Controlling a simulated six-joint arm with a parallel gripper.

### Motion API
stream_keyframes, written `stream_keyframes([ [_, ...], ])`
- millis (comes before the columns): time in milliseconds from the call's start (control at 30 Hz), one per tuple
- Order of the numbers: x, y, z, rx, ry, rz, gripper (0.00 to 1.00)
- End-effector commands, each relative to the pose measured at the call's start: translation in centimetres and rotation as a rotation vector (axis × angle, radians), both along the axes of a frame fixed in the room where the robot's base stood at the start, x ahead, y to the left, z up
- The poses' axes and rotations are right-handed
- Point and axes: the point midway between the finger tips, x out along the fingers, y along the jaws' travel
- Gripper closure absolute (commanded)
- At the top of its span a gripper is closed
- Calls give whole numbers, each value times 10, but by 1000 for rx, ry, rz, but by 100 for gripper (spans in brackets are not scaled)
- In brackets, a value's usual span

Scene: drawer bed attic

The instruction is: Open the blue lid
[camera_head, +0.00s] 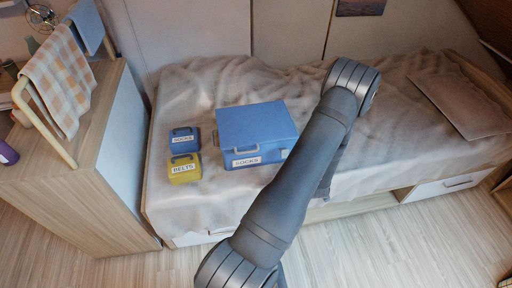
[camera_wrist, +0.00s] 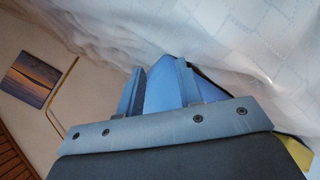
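A large blue box labelled SOCKS (camera_head: 241,143) sits on the bed, its blue lid (camera_head: 256,122) closed. A grey handle shows at the front beside the label, and a grey piece on the right side. My gripper is hidden behind my arm in the head view, to the right of the box. In the wrist view my gripper (camera_wrist: 159,76) has its two fingers apart, with the blue box (camera_wrist: 163,90) showing between and beyond them. I cannot tell whether the fingers touch it; nothing appears gripped.
A small blue case (camera_head: 184,139) and a yellow case labelled BELTS (camera_head: 184,169) lie left of the box. A wooden cabinet (camera_head: 75,195) stands at the left.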

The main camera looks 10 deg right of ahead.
Motion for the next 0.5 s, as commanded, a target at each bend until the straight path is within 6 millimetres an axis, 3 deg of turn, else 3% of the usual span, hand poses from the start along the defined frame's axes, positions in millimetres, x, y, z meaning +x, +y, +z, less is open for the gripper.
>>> stream_keyframes([
  [233, 20, 76, -13, -21, 34, 5, 67],
  [500, 41, 147, -10, -116, 16, -21, 67],
])
